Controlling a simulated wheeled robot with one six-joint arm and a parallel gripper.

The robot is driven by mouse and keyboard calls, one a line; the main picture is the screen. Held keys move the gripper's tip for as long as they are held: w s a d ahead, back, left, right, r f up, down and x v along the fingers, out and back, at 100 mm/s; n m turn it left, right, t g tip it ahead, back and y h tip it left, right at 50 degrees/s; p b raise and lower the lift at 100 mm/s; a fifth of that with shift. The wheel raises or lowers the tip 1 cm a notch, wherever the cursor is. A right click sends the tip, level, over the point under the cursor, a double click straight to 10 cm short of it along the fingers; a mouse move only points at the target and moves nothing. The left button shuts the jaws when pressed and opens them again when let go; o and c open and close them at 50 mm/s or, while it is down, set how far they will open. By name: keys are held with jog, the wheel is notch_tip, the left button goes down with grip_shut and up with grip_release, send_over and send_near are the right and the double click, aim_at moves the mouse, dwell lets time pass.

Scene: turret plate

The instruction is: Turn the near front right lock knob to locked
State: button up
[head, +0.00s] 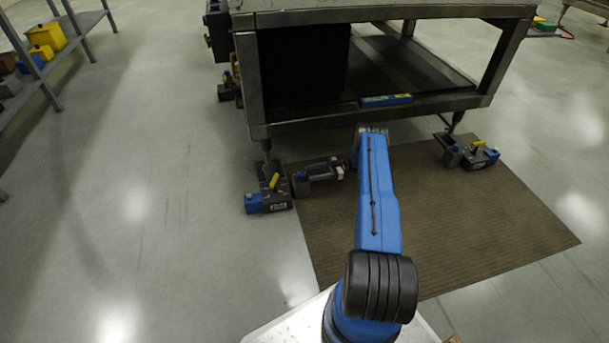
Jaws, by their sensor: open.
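A dark lock unit with a blue end block (254,203) stands at the foot of the table's front left leg. Its yellow knob (274,181) sticks up at a tilt. A similar unit (462,157) with a yellow knob (478,145) stands at the front right leg. My gripper (298,184) is low beside the left unit, just right of its yellow knob, and points left towards it. It is open, with nothing seen between its fingers. The fingers are small and dark against the unit, so I cannot tell whether they touch it.
The heavy metal table (380,112) stands above the units, its lower frame close behind my gripper. A brown ribbed mat (470,215) covers the floor in front. A shelf with coloured boxes (47,37) is at far left. The left floor is clear.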

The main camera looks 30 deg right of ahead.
jog(key=v, duration=1)
jog(key=shift+d, duration=0.25)
jog(key=shift+s+r, duration=0.1)
